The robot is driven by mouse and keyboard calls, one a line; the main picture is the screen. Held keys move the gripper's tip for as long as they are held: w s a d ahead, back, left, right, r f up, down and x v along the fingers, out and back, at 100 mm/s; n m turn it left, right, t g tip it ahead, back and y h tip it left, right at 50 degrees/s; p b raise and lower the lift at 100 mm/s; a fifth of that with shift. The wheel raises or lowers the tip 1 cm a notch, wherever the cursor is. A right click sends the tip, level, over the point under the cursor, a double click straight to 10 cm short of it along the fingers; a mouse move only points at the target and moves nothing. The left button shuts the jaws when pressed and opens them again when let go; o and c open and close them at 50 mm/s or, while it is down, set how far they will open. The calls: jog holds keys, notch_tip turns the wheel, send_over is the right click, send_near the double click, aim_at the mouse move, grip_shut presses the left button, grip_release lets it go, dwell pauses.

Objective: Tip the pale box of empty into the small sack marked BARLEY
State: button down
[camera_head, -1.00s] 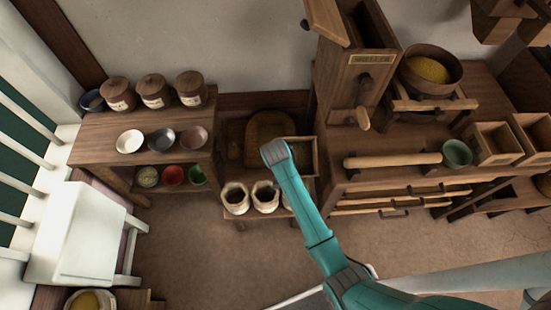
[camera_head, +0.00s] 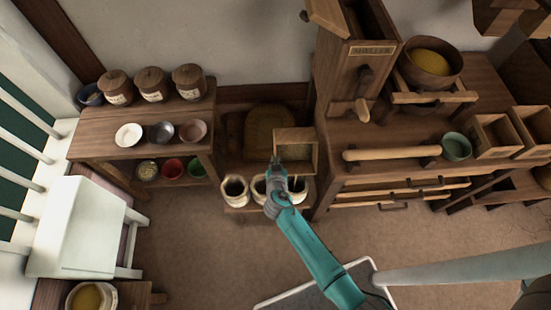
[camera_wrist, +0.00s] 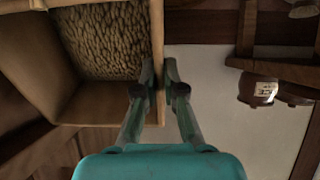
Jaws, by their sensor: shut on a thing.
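The pale wooden box (camera_head: 294,135) stands open-topped just behind the row of sacks in the head view. In the wrist view the box (camera_wrist: 105,104) shows a grainy, pebbly brown layer inside. My gripper (camera_head: 276,163) is at its left side in the head view. In the wrist view my gripper (camera_wrist: 159,80) is shut on one box wall, one finger inside and one outside. Three small pale sacks, left (camera_head: 235,190), middle (camera_head: 259,190) and right (camera_head: 298,189), stand open in front of the box. My arm partly covers the middle and right ones. No BARLEY mark is readable.
A shelf table (camera_head: 100,142) with bowls and lidded jars stands left. A wooden bench (camera_head: 400,155) with a tall hopper (camera_head: 352,80) stands close right of the box. A white stool (camera_head: 75,225) is at lower left. Floor in front of the sacks is open.

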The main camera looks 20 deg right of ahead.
jog(key=shift+s+a+f+t, duration=0.25)
jog(key=shift+s+f+t, duration=0.35)
jog(key=shift+t, duration=0.4)
jog(key=shift+s+f+h, duration=0.1)
jog(key=shift+f+h, duration=0.15)
jog(key=shift+h, duration=0.15)
jog(key=shift+s+f+t, duration=0.1)
jog(key=shift+t, duration=0.3)
jog(key=shift+a+t, duration=0.1)
jog(key=shift+t, duration=0.2)
